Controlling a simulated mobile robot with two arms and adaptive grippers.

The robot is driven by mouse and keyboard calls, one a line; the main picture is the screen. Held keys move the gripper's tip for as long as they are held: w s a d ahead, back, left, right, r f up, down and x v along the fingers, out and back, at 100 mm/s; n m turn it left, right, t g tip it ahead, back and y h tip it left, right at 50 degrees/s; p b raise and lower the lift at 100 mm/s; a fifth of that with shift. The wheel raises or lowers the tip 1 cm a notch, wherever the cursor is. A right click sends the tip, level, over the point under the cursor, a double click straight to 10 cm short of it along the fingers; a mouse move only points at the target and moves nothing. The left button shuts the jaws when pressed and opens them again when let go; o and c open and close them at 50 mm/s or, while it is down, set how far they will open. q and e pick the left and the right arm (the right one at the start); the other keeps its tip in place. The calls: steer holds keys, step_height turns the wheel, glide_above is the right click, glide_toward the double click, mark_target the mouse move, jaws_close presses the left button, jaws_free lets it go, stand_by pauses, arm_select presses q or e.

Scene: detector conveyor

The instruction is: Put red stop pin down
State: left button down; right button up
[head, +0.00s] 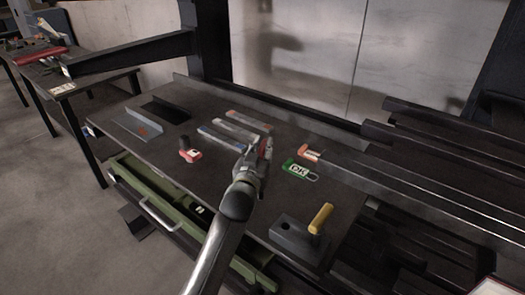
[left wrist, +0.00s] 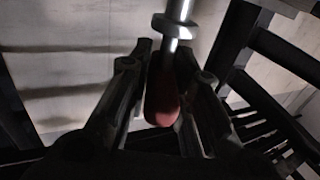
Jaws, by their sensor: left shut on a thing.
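The red stop pin (left wrist: 162,105) is between the fingers of my left gripper (left wrist: 167,72) in the left wrist view. Its rounded red grip is held, and a bright metal shaft with a collar runs up to the top edge of that view. In the head view my left gripper (head: 262,150) is over the middle of the dark workbench (head: 215,180), with a bit of red showing at its fingers. The height of the pin above the bench is hard to tell. My right gripper is out of view.
A red-and-black knob piece (head: 190,156) lies left of the gripper. Several flat grey bars (head: 225,135) lie behind it. A green OK tag (head: 299,169), an orange piece (head: 309,153) and a grey block with a yellow handle (head: 297,240) are to the right. A green drawer (head: 150,190) stands open in front.

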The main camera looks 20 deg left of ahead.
arm_select(q)
steer(key=shift+f, duration=0.5)
steer(key=c, duration=1.3)
jaws_free()
steer(key=shift+f, duration=0.1)
steer(key=s, duration=0.8)
steer(key=s+b, duration=0.1)
steer(key=s, duration=0.3)
steer(key=shift+d+r, duration=0.2)
steer(key=shift+d, duration=0.05)
steer(key=shift+f, duration=0.1)
